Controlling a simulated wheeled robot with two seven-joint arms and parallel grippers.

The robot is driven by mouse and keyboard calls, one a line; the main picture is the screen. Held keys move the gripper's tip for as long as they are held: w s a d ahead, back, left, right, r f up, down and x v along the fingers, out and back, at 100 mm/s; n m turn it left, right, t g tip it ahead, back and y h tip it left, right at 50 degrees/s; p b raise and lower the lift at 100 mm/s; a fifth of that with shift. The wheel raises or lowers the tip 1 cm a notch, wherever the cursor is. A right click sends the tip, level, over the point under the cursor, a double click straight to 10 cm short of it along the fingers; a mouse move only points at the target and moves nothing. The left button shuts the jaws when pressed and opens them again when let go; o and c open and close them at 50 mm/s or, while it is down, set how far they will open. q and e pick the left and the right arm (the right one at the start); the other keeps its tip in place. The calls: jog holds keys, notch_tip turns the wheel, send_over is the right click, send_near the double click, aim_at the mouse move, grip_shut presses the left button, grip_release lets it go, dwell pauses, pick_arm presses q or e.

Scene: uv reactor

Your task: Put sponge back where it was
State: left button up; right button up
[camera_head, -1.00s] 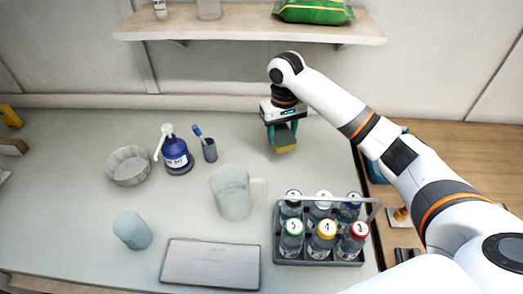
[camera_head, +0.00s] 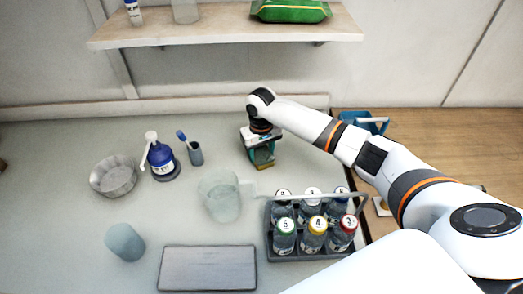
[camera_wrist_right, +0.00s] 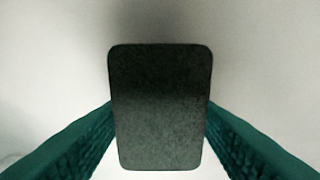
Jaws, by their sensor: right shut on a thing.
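The sponge (camera_head: 264,164), with a dark top and a yellowish lower part, shows under my right gripper (camera_head: 262,152) in the head view, over the rear of the grey table. My right gripper points down and is shut on it. In the right wrist view the sponge's dark grey-green face (camera_wrist_right: 160,105) sits between two teal fingers. I cannot tell whether its underside touches the table. My left gripper is not in view.
A rack (camera_head: 318,247) of several capped bottles stands in front of the sponge. A translucent jug (camera_head: 221,200) is front left. A blue pump bottle (camera_head: 162,160), pen cup (camera_head: 195,154) and bowl (camera_head: 113,177) stand further left. A shelf (camera_head: 220,33) overhangs the back.

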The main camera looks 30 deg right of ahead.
aim_at(261, 153)
jog(key=shift+f, duration=0.2)
jog(key=o, duration=0.9)
jog(key=shift+o, duration=0.2)
jog(key=shift+r, duration=0.1)
notch_tip(261, 153, up, 12)
jog(key=b, duration=0.2)
jog(key=shift+r, duration=0.15)
